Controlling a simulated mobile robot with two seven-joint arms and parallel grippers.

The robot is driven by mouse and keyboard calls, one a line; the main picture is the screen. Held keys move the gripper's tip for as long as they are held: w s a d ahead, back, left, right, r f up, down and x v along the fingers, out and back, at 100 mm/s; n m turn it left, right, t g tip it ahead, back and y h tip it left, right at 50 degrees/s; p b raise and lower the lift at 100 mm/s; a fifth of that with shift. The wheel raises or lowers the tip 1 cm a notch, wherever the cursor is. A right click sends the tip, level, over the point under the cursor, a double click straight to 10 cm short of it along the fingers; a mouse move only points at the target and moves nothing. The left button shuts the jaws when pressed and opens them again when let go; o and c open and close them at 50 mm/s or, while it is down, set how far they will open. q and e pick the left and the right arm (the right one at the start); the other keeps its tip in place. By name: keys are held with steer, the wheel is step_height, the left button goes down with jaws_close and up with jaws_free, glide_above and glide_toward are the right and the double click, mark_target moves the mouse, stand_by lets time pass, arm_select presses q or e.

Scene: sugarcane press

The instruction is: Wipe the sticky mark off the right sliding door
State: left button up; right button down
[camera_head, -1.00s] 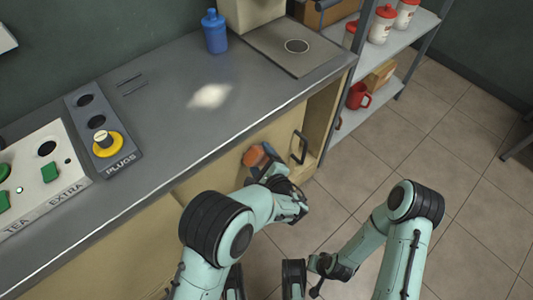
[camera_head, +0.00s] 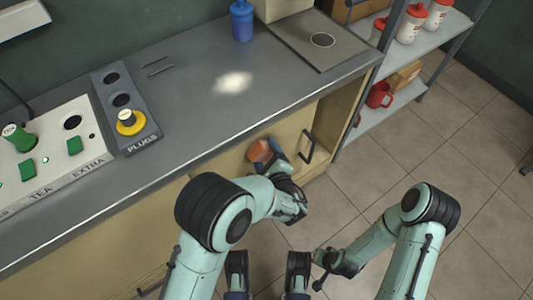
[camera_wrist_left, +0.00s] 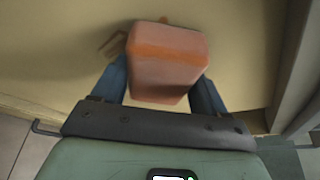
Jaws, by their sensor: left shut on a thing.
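The right sliding door (camera_head: 234,160) is a pale yellow cabinet panel under the grey counter, with a dark bar handle (camera_head: 308,148) on the panel to the right. My left gripper (camera_head: 275,160) is shut on an orange-pink sponge (camera_head: 260,150) in front of the door. In the left wrist view the sponge (camera_wrist_left: 165,60) sits between the two blue fingers, at or very near the yellow panel. A small orange-brown patch (camera_wrist_left: 164,19) shows just beyond it; I cannot tell if this is the sticky mark. The rest is hidden by the sponge. My right arm's dark wrist (camera_head: 340,262) hangs low; its fingers cannot be made out.
The counter (camera_head: 190,110) carries a blue bottle (camera_head: 241,20), a plugs panel (camera_head: 127,105) and a button box (camera_head: 55,150). A shelf rack (camera_head: 375,115) with a red mug (camera_head: 379,95) stands right of the cabinet. The tiled floor (camera_head: 440,140) is open at right.

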mark_target(282, 133)
arm_select(q)
steer(key=shift+r, duration=0.45)
steer(key=shift+w+d+f+b, duration=0.15)
steer(key=shift+w+d+b, duration=0.45)
steer(key=shift+w+d, duration=0.5)
steer(key=shift+w+d+b, duration=0.35)
steer(key=shift+w+d, duration=0.05)
steer(key=shift+d, duration=0.25)
steer(key=shift+w+d+b, duration=0.3)
steer(key=shift+w+d, duration=0.05)
steer(key=shift+d, duration=0.25)
steer(key=shift+w+d, duration=0.65)
steer(key=shift+s+a+p, duration=0.15)
steer(key=shift+s+a, duration=1.15)
steer(key=shift+a, duration=0.2)
steer(key=shift+s+a+p, duration=0.15)
steer(key=shift+s+a, duration=1.1)
steer(key=shift+a, duration=0.2)
steer(key=shift+s+d, duration=0.85)
steer(key=shift+s, duration=0.25)
steer(key=shift+s+d, duration=0.85)
steer(key=shift+s, duration=0.25)
steer(key=shift+s+d, duration=0.15)
steer(key=shift+s, duration=0.1)
